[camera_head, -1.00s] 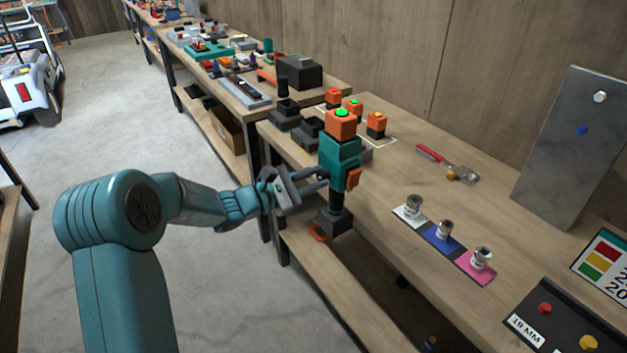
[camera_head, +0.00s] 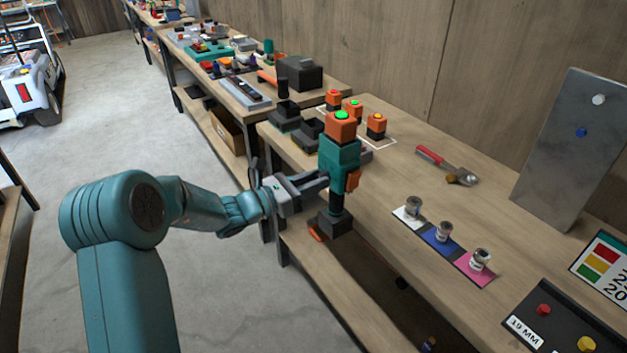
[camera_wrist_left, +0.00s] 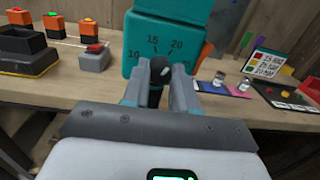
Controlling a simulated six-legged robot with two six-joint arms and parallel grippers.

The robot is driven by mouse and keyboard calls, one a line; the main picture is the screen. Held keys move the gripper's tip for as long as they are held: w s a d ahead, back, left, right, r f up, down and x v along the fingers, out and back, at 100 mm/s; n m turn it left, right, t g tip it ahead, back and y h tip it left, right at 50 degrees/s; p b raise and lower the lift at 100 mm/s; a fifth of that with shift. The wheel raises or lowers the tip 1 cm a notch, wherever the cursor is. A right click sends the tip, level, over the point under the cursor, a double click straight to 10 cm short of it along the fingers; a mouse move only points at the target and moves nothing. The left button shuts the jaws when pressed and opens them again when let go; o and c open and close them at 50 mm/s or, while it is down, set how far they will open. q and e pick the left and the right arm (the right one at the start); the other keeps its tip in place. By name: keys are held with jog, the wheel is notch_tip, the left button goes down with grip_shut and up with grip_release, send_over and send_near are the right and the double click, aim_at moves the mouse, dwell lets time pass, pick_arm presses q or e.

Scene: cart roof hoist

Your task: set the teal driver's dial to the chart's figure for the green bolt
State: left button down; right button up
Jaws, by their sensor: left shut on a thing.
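The teal driver (camera_head: 340,152) stands upright near the bench's front edge, with an orange top bearing a green light, a black shaft and a black foot (camera_head: 335,222). My left gripper (camera_head: 322,180) reaches it from the left. In the left wrist view, its fingers are shut on the driver's black dial (camera_wrist_left: 158,71), below the figures 10, 15 and 20. A pale mark shows on the dial; its exact setting is unclear. The chart (camera_head: 603,262) is cut off at the right; its green swatch is lowest, beside a figure starting with 20. My right gripper is out of view.
Orange-topped batteries (camera_head: 376,124) stand behind the driver. Sockets sit on white, blue and pink cards (camera_head: 442,238). A red-handled tool (camera_head: 446,164) lies behind them. A grey panel (camera_head: 560,160) has a white and a blue bolt.

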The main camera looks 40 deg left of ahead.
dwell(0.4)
pick_arm(q)
jog(key=c, duration=0.9)
grip_release()
jog(key=shift+s, duration=0.1)
jog(key=b+v, duration=0.2)
jog(key=v, duration=1.4)
jog(key=shift+s, duration=0.1)
